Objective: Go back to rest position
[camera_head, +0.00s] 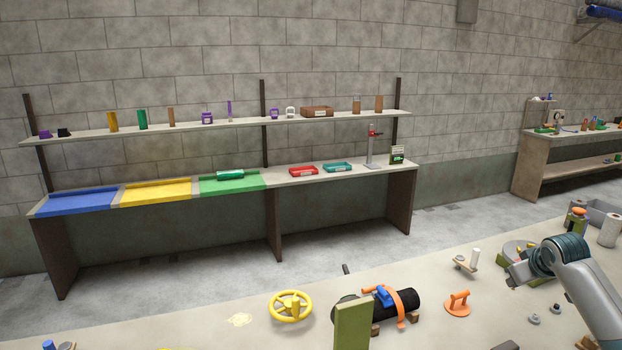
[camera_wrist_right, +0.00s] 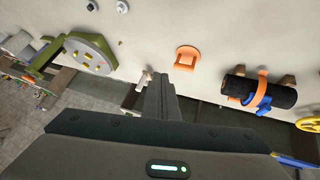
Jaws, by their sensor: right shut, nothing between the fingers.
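My right arm comes in from the lower right in the head view, with its right gripper (camera_head: 515,279) above the right part of the near table (camera_head: 225,332). In the right wrist view the right gripper (camera_wrist_right: 160,78) shows its fingers together, with nothing between them. Its fingertips point over the table, between an orange stand (camera_wrist_right: 187,57) and a round green-framed piece (camera_wrist_right: 90,52). My left gripper shows in neither view.
The near table holds a yellow handwheel (camera_head: 291,306), a black cylinder with an orange strap (camera_head: 405,301), an orange handle piece (camera_head: 458,304) and a white roll (camera_head: 610,231). A long shelf bench (camera_head: 290,178) with coloured trays stands by the wall.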

